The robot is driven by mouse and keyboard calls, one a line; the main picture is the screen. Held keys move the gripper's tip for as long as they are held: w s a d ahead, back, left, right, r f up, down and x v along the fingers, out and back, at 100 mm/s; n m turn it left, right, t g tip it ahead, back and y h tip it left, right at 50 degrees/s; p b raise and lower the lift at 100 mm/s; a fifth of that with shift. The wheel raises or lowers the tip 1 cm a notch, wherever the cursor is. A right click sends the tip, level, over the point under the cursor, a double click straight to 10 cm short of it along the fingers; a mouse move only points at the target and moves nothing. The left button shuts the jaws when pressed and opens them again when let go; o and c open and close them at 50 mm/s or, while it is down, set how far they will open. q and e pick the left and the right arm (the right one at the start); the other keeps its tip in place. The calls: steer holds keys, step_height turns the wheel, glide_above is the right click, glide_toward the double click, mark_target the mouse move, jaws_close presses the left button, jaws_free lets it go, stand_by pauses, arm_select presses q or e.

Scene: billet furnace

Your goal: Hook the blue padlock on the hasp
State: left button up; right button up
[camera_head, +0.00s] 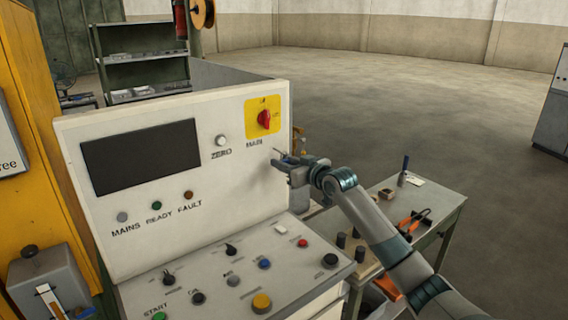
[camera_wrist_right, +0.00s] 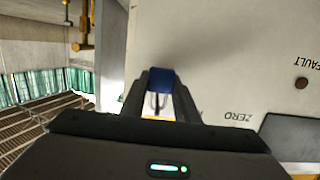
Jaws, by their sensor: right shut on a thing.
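My right gripper (camera_head: 283,160) is beside the right edge of the white control panel, just below the yellow MAIN switch plate (camera_head: 251,119) with its red knob (camera_head: 264,119). In the right wrist view its fingers (camera_wrist_right: 161,88) are shut on the blue padlock (camera_wrist_right: 161,78). The padlock's thin shackle (camera_wrist_right: 156,103) shows between the fingers. The padlock is too small to make out clearly in the head view. I cannot clearly make out a hasp; a little yellow shows behind the fingers in the wrist view. My left gripper is not in view.
The control panel (camera_head: 200,235) has a sloping desk of buttons and knobs in front. A workbench (camera_head: 440,205) with tools stands to the right, under my right arm. Brass-coloured fittings (camera_wrist_right: 84,25) hang at the left of the wrist view. The floor at the right is open.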

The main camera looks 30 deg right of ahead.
steer(key=o, duration=1.2)
steer(key=shift+s+d+r+b, duration=0.35)
steer(key=shift+s+b, duration=0.65)
steer(key=shift+s, duration=1.85)
steer(key=shift+s+d+r+b, duration=0.1)
steer(key=shift+s+r+b, duration=0.65)
steer(key=shift+s, duration=2.15)
steer(key=shift+s+d+r+b, duration=0.25)
steer(key=shift+s+b, duration=1)
steer(key=shift+s, duration=1.6)
steer(key=shift+f, duration=0.1)
